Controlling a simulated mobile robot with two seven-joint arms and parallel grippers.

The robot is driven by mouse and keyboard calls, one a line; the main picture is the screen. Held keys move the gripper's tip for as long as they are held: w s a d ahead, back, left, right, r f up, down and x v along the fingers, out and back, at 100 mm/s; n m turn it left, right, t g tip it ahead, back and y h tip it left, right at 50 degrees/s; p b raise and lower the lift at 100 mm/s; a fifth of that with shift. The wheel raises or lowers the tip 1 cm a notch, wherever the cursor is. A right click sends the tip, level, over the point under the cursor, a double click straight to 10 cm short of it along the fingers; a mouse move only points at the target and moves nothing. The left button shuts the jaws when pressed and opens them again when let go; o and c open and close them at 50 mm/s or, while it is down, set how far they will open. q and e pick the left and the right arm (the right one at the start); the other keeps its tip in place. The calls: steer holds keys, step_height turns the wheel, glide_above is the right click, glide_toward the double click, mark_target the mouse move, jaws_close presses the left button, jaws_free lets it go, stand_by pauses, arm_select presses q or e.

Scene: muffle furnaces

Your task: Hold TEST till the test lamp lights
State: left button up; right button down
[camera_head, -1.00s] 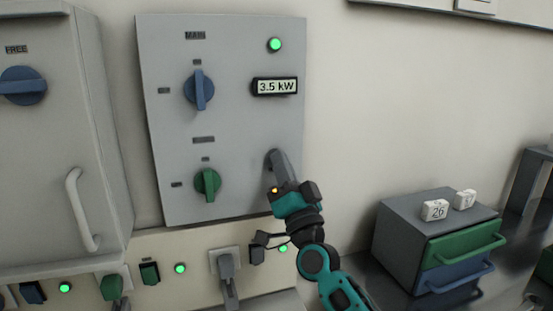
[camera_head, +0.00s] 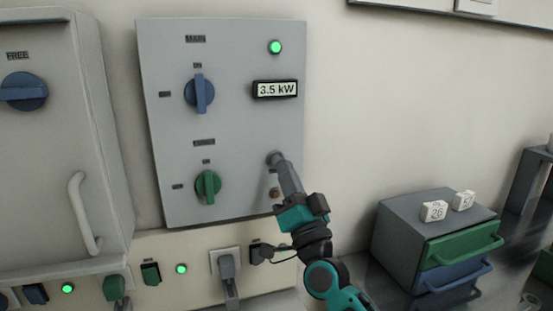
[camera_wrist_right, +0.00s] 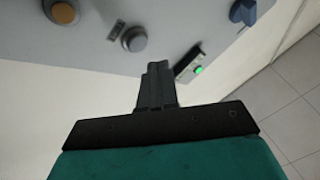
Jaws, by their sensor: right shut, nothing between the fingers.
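The grey control panel (camera_head: 235,130) hangs on the wall in the head view. Its round grey button (camera_head: 273,158) is on the lower right, with a small lamp (camera_head: 275,193) below it that looks dull brown-orange and unlit. My right gripper (camera_head: 281,164) is shut and empty, its tip close to the button in the head view. In the right wrist view the fingertips (camera_wrist_right: 157,66) show apart from the round button (camera_wrist_right: 134,39), and the amber lamp (camera_wrist_right: 63,12) is at the upper left. No label by the button is readable. My left gripper is not in view.
The panel has a lit green lamp (camera_head: 275,46), a 3.5 kW display (camera_head: 275,89), a blue knob (camera_head: 199,93) and a green knob (camera_head: 208,186). A furnace (camera_head: 60,150) stands left. Plugs and switches line the strip below. A drawer box (camera_head: 410,235) stands right.

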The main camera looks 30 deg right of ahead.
steer(key=s, duration=0.3)
steer(key=shift+s+a+p, duration=0.2)
steer(key=shift+a+p, duration=0.15)
steer(key=shift+a, duration=0.05)
